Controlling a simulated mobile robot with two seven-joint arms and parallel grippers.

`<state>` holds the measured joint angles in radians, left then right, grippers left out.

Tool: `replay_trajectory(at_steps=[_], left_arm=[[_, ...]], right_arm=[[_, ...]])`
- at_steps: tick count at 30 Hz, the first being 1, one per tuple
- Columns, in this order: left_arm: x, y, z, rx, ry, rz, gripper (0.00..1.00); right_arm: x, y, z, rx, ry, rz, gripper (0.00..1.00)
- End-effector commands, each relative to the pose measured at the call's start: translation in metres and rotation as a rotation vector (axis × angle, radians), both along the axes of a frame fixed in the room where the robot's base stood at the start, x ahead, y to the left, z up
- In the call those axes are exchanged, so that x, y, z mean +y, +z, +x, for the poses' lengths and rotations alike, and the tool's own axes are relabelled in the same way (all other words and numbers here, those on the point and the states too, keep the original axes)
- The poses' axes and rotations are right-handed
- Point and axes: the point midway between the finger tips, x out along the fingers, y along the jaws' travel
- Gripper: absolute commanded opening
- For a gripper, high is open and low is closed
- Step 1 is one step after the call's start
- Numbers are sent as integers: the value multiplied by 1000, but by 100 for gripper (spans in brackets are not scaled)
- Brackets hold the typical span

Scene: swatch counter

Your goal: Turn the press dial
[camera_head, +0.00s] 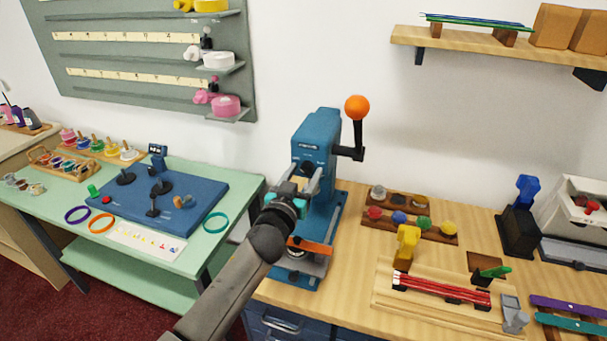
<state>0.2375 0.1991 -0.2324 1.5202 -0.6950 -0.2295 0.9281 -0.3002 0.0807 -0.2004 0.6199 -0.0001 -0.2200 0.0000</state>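The blue press (318,143) stands on the wooden counter, left of its middle. It has a side lever with an orange ball (357,107) at the top, and an orange strip (312,247) low at its front. My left arm comes in from the bottom, and my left gripper (302,178) is at the front of the press, just below its head. The fingers overlap the press, so I cannot tell their opening or whether they touch it. I cannot make out the dial; the gripper may hide it. My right gripper is not in view.
Racks of coloured knobs (408,227), a wooden tray with red rods (440,288) and a dark stand with a blue top (519,222) fill the counter to the right. A shelf (480,42) hangs above.

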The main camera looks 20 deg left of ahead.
Motion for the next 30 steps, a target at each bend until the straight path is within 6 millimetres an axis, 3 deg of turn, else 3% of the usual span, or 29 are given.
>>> replay_trajectory(at_steps=[2,15,30], left_arm=[[0,0,0,0,0,0,51],[0,0,0,0,0,0,1],[0,0,0,-2,0,49,0]], right_arm=[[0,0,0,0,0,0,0],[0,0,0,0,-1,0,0],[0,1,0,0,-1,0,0]])
